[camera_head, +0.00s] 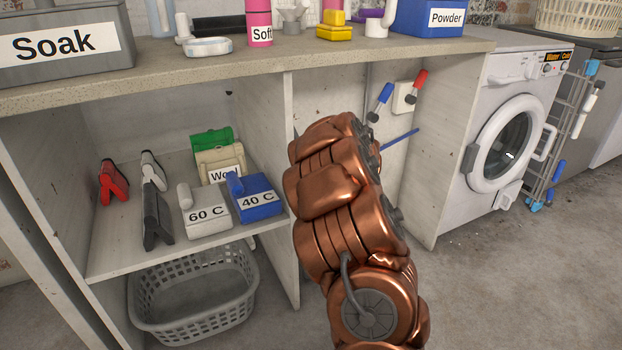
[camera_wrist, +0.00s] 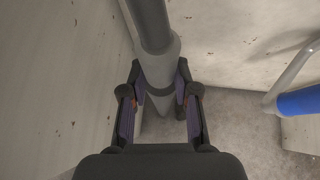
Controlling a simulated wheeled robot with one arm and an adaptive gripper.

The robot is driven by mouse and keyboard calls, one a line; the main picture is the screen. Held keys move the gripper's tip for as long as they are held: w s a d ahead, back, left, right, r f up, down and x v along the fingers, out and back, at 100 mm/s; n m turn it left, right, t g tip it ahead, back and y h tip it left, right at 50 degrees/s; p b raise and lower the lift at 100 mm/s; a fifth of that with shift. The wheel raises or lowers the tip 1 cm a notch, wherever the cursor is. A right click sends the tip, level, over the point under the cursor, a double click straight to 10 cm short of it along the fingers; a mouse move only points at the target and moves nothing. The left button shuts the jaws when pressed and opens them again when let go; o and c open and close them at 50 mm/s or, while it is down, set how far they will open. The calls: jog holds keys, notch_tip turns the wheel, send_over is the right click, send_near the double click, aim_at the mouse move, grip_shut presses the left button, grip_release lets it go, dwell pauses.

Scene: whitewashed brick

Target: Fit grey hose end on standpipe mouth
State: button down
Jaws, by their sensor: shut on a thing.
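In the wrist view my gripper (camera_wrist: 160,104) has its two dark fingers on either side of a grey tube and is shut on it. The tube is the grey hose end (camera_wrist: 158,62), a lighter grey cuff below a dark grey length (camera_wrist: 151,22) that runs up out of the top of the picture. Its lower part narrows between the fingers. Pale grey shapes show below it, but I cannot tell whether one is the standpipe mouth or whether it touches the hose end. In the head view my copper arm hides the gripper and hose end.
A blue cylinder on a grey curved pipe (camera_wrist: 300,100) stands right in the wrist view. Blue and red levers (camera_head: 381,99) sit on the wall. A washing machine (camera_head: 508,135) stands right; a shelf (camera_head: 115,240) with tubs and a grey basket (camera_head: 190,300) are left.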

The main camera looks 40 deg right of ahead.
jog(key=shift+f+b, duration=0.35)
jog(key=shift+f, duration=0.05)
jog(key=c, duration=0.8)
grip_release()
jog(key=shift+v, duration=6)
